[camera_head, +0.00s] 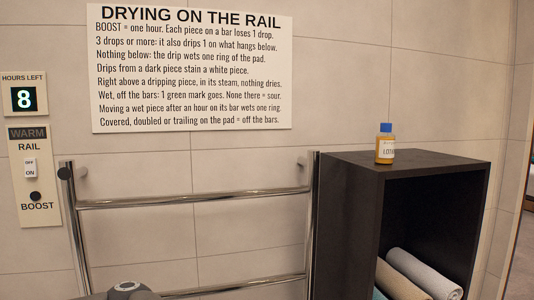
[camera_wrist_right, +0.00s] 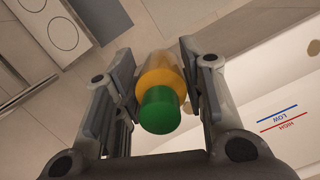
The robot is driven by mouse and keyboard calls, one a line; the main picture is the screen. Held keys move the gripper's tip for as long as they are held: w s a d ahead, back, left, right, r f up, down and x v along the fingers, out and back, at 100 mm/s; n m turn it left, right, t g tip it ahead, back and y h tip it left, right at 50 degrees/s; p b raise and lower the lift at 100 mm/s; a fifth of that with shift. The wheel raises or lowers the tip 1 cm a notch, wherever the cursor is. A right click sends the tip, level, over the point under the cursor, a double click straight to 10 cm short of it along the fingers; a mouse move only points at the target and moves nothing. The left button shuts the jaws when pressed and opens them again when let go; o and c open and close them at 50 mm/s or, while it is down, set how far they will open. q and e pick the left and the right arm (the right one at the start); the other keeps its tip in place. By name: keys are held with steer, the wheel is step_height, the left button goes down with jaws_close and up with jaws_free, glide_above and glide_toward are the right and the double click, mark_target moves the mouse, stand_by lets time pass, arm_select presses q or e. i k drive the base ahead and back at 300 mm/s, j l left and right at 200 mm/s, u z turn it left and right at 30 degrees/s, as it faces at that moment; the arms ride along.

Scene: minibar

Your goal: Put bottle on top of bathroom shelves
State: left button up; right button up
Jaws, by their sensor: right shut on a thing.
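In the right wrist view, my right gripper (camera_wrist_right: 158,62) is shut on an orange bottle (camera_wrist_right: 160,75) with a green cap. The cap points toward the wrist camera. The bottle's far end is partly hidden between the fingers. In the head view, the dark bathroom shelves (camera_head: 350,210) stand at the right. A second amber bottle (camera_head: 385,154), with a blue cap and a partly readable lotion label, stands upright on top near the back. My right gripper and its bottle do not show in the head view. My left gripper is in neither view.
Rolled towels (camera_head: 422,272) lie inside the shelves. A chrome towel rail (camera_head: 195,198) is on the wall to their left, with a control panel (camera_head: 35,178) further left. The shelf top is bare around the blue-capped bottle, with free room in front and right.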

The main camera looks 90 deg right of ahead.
mark_target(403, 158)
steer(key=k+z, duration=0.2)
steer(key=z, duration=0.2)
steer(key=k+l+z, duration=0.15)
steer(key=z, duration=0.2)
steer(key=k+l+z, duration=0.15)
steer(key=z, duration=0.25)
steer(key=k+l+z, duration=0.25)
steer(key=z, duration=0.15)
